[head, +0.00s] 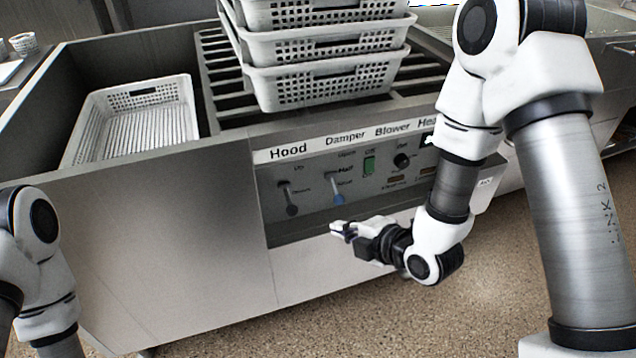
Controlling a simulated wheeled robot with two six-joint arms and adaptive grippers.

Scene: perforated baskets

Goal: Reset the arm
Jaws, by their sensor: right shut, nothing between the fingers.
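My right arm (566,190) comes in from the right and bends down in front of the metal machine. My right gripper (338,229) is shut and empty, pointing left, just below the control panel and apparently in front of the lower metal face. My left arm (38,265) shows only in part at the lower left edge. Its gripper is out of the picture.
The control panel (330,215) has levers, a green switch and a black knob under "Hood", "Damper" and "Blower" labels. Stacked white perforated baskets (325,50) stand on slats. Another basket (185,92) lies in the left basin. The speckled floor (480,300) is clear.

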